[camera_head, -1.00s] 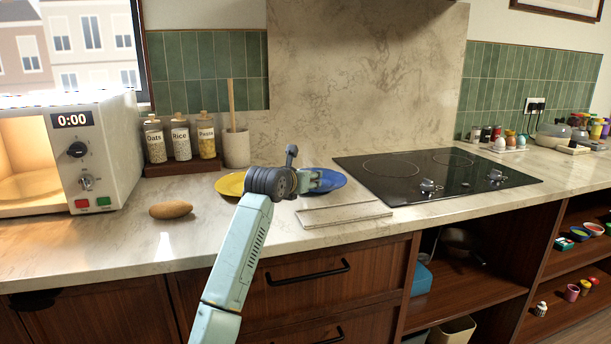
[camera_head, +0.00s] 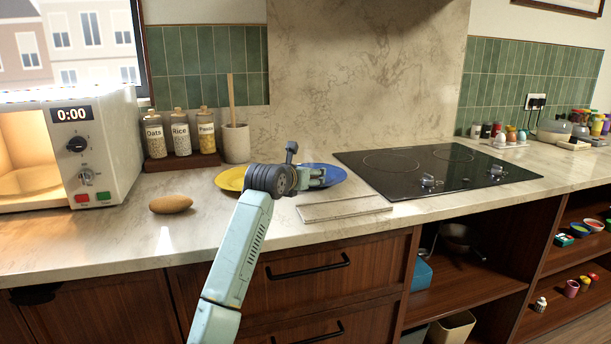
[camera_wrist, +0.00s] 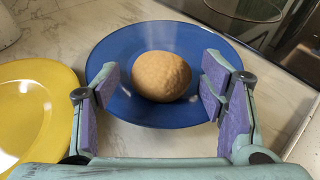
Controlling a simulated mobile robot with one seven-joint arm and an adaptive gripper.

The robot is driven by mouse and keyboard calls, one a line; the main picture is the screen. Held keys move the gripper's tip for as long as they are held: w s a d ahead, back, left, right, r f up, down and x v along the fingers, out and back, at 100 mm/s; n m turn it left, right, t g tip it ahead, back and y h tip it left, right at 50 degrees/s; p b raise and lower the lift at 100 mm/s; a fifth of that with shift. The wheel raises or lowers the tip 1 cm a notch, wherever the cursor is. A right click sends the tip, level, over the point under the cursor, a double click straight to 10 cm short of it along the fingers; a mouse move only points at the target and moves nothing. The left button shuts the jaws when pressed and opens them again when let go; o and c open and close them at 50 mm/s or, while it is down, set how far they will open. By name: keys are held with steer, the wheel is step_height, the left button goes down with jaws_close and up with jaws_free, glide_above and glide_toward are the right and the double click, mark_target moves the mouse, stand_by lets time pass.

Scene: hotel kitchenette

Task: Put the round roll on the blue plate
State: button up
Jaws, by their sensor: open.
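A round brown roll (camera_wrist: 161,76) lies on the blue plate (camera_wrist: 120,52) in the wrist view, near the plate's middle. My gripper (camera_wrist: 155,88) is open, its purple-padded fingers apart on either side of the roll and clear of it. In the head view, my gripper (camera_head: 312,177) is over the blue plate (camera_head: 334,174), and the roll is hidden there behind my arm. An oblong brown roll or potato-like item (camera_head: 171,204) lies on the counter at the left.
A yellow plate (camera_head: 228,180) sits left of the blue one, partly behind my arm. A pale board (camera_head: 345,209) lies in front, and a black hob (camera_head: 440,172) is to the right. A microwave (camera_head: 110,150) and jars (camera_head: 180,138) stand at the left.

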steer(key=shift+r, duration=0.35)
steer(key=b+v, duration=0.2)
steer(key=v, duration=1)
